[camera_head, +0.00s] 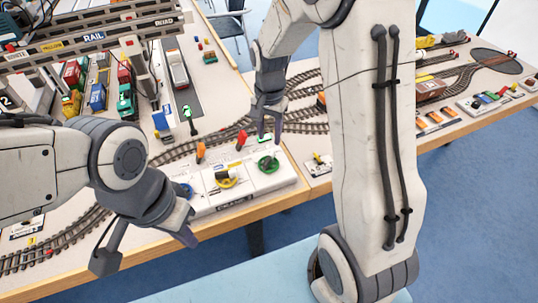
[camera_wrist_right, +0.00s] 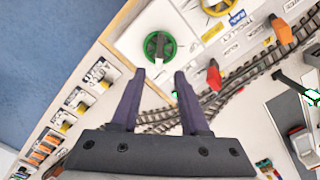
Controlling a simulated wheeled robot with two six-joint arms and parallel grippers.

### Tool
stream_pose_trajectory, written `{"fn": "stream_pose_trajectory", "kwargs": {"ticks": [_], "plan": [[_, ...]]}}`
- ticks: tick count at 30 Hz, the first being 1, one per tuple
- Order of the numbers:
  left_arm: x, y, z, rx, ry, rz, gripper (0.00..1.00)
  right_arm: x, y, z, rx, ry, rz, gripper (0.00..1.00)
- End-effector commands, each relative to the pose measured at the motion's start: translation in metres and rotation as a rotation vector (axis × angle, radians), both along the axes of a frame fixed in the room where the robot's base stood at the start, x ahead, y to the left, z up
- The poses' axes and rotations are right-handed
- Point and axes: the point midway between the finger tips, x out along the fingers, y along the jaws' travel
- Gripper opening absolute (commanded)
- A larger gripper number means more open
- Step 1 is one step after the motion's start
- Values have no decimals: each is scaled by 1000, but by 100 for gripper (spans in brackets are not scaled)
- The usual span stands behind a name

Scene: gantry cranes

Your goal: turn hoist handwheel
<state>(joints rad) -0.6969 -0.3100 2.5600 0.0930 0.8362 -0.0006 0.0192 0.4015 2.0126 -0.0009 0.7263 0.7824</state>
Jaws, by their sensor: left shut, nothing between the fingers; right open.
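A green handwheel (camera_head: 268,163) sits at the right end of a white control panel (camera_head: 285,179). A yellow handwheel (camera_head: 226,180) and a partly hidden blue one (camera_head: 187,189) are to its left. I cannot read which label marks the hoist. My right gripper (camera_head: 269,138) points down, open and empty, just above and behind the green wheel. In the right wrist view the green wheel (camera_wrist_right: 157,46) lies just beyond the open fingertips (camera_wrist_right: 158,74), apart from them. My left gripper (camera_head: 190,239) is shut and empty in front of the panel's left end.
A gantry crane model (camera_head: 95,35) and trucks (camera_head: 125,98) stand at the back left.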

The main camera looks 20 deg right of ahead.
Motion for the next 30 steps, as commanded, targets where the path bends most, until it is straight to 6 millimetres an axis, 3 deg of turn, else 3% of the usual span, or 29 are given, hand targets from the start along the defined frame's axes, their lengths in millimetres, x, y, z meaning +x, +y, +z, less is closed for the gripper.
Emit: {"fn": "stream_pose_trajectory", "kwargs": {"ticks": [6, 12, 25, 28, 29, 30], "plan": [[0, 0, -1, 0, 0, 0, 0, -2, -1, -44, 1, 6, 2, 45], [0, 0, -1, 0, 0, 0, 0, -2, -1, -71, 1, 4, 3, 45], [0, 0, -1, 0, 0, 0, 0, -1, 0, -82, 1, 1, 3, 45], [0, 0, -1, 0, 0, 0, 0, -1, 0, -81, 1, 1, 3, 7], [0, 0, -1, 0, 0, 0, 0, -1, 0, -81, 1, 1, 3, 0], [0, 0, -1, 0, 0, 0, 0, -1, 0, -81, 0, 1, 3, 0]]}}
